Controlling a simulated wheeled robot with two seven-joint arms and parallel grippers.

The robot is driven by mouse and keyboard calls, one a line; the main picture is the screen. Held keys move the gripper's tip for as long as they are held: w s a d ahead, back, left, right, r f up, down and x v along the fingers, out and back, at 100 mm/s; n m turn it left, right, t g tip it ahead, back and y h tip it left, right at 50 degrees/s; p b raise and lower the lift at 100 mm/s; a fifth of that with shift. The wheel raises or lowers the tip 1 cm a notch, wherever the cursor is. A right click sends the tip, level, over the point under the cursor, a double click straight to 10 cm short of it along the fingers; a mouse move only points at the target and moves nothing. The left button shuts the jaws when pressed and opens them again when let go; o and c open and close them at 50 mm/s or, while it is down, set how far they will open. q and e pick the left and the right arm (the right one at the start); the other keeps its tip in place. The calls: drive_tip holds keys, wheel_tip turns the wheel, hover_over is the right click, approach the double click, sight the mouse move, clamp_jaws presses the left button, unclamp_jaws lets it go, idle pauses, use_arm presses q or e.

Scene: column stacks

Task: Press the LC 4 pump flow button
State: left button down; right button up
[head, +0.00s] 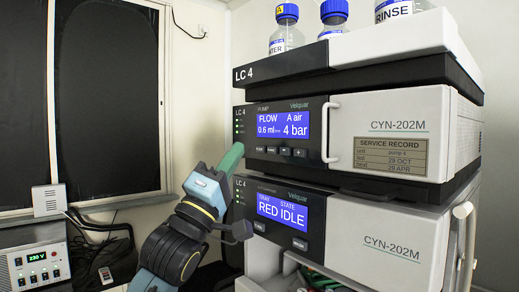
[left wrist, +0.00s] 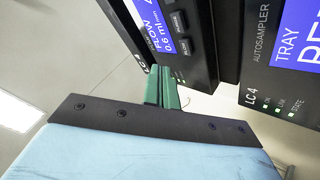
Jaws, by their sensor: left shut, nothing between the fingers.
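The LC 4 pump module (head: 390,132) is the upper unit of the stack. Its blue display (head: 282,125) reads FLOW 0.6 ml and A air 4 bar. The flow button (head: 259,150) is the leftmost of the small dark buttons under that display; it also shows in the left wrist view (left wrist: 185,48). My left gripper (head: 236,149) is shut and empty, its green fingers pointing at the panel's lower left edge, left of the button. In the left wrist view the fingertips (left wrist: 161,72) are beside the panel edge; whether they touch is unclear. My right gripper is out of view.
The autosampler (head: 390,238) sits below, its display (head: 282,211) reading RED IDLE. A white handle (head: 326,132) stands out right of the pump display. Bottles (head: 286,30) stand on top. A power supply box (head: 36,268) showing 230 V is at the lower left.

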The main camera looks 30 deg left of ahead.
use_arm(q)
drive_tip(key=shift+w+d, duration=0.25)
drive_tip(key=shift+w, duration=0.3)
drive_tip(key=shift+w+d, duration=0.2)
drive_tip(key=shift+w, duration=0.35)
drive_tip(key=shift+w, duration=0.1)
idle(1.2)
drive_tip(key=shift+w+d+p, duration=0.2)
drive_tip(key=shift+w+p, duration=0.1)
drive_tip(key=shift+p, duration=0.1)
drive_tip(key=shift+w+d, duration=0.1)
drive_tip(key=shift+w, duration=0.25)
idle(0.6)
drive_tip(key=shift+s, duration=0.1)
drive_tip(key=shift+s+a, duration=0.3)
drive_tip(key=shift+s, duration=0.35)
drive_tip(key=shift+s+a+p, duration=0.1)
drive_tip(key=shift+s+a, duration=0.2)
drive_tip(key=shift+s, duration=0.5)
drive_tip(key=shift+s+a+p, duration=0.1)
drive_tip(key=shift+s+a, duration=0.25)
drive_tip(key=shift+s, duration=0.4)
drive_tip(key=shift+s+a+p, duration=0.1)
drive_tip(key=shift+s+a, duration=0.2)
drive_tip(key=shift+s, duration=0.5)
